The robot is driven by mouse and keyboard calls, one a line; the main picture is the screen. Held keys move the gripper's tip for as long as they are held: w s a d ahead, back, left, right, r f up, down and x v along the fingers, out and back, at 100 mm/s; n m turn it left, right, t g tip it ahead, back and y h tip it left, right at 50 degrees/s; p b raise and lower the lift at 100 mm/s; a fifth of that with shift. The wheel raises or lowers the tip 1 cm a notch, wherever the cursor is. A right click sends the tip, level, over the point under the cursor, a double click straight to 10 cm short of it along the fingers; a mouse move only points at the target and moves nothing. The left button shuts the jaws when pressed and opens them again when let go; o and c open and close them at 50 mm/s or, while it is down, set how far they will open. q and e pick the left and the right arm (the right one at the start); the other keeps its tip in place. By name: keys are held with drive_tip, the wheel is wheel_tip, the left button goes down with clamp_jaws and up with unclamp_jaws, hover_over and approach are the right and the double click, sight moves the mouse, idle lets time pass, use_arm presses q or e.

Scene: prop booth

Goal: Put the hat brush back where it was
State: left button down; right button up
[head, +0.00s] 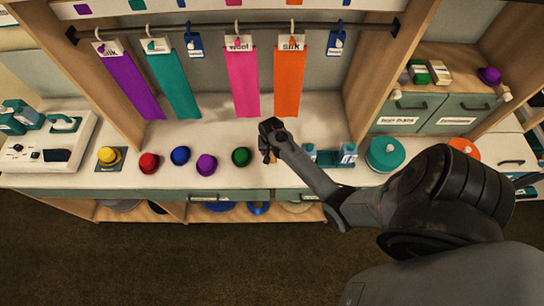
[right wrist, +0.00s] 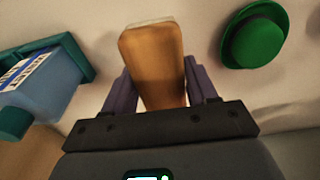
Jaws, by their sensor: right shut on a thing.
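The hat brush (right wrist: 152,60) has an orange-brown wooden body with a pale strip at its far end. In the right wrist view it sits between the two purple-grey fingers of my right gripper (right wrist: 158,88), which is shut on it. In the head view my right gripper (head: 269,150) is over the white counter, right of the green hat, and mostly hides the brush. I cannot tell whether the brush touches the counter. My left gripper is not in view.
A green hat (head: 241,156) is left of the gripper; a blue bottle (head: 348,153) in a teal holder is right. Several small hats line the counter. Coloured ribbons (head: 242,80) hang behind. A right shelf holds a green block (head: 419,74) and a tan block (head: 440,72).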

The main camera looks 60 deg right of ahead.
sight(271, 155)
wheel_tip(271, 155, down, 4)
drive_tip(key=shift+r, duration=0.25)
drive_tip(key=shift+f, duration=0.45)
drive_tip(key=shift+f+b, duration=0.1)
drive_tip(key=shift+b, duration=0.2)
drive_tip(key=o, duration=1)
